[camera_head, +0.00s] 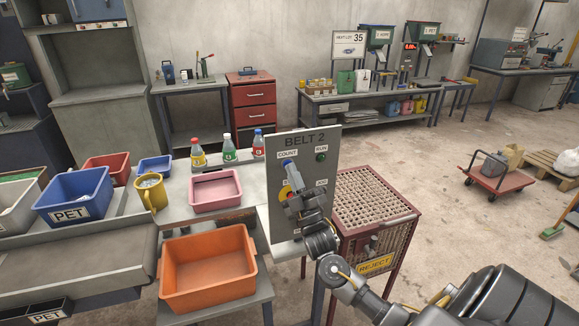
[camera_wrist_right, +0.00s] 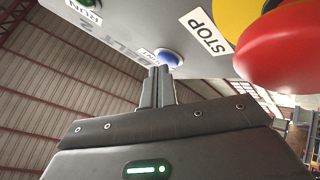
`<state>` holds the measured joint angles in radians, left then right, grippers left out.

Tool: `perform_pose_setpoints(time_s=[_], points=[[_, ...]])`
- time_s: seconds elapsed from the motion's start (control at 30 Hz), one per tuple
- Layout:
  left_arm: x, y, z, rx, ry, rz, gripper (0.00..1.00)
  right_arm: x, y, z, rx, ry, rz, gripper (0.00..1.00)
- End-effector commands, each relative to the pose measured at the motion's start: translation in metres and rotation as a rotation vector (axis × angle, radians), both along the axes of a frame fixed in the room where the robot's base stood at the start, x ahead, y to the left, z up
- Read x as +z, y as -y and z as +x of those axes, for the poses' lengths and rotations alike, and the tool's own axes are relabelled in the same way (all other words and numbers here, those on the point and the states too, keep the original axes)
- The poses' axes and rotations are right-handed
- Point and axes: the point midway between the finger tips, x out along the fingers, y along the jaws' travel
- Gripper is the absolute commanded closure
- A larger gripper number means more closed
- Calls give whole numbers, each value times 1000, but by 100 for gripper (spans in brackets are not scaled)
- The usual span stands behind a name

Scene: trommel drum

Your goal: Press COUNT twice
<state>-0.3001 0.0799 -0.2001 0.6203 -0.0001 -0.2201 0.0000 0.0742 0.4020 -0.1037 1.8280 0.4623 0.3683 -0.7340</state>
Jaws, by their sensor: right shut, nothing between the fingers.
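The grey BELT 2 panel (camera_head: 325,147) stands upright at the front end of the bench. Its COUNT label (camera_head: 287,154) is at the upper left. My right gripper (camera_head: 289,164) is shut and empty, its fingertips right at the COUNT button, which they mostly cover in the head view. In the right wrist view the blue COUNT button (camera_wrist_right: 168,57) sits just past the shut fingertips (camera_wrist_right: 161,69). I cannot tell whether they touch it or whether it is pushed in. My left gripper is not in view.
A large red button on a yellow base (camera_wrist_right: 288,45) by the STOP label (camera_wrist_right: 206,32) is close to my right gripper. A green RUN button (camera_head: 321,157) is at the panel's upper right. A red REJECT cage (camera_head: 375,205) stands right of the panel, an orange bin (camera_head: 208,265) to its left.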

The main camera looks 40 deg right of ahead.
Motion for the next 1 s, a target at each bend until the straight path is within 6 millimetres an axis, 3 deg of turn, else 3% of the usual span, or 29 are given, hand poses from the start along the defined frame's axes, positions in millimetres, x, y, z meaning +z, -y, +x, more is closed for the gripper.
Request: perform_pose_setpoints(time_s=[1.0], points=[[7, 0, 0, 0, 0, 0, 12, -1, -5, -16, 0, 0, 0, 100]])
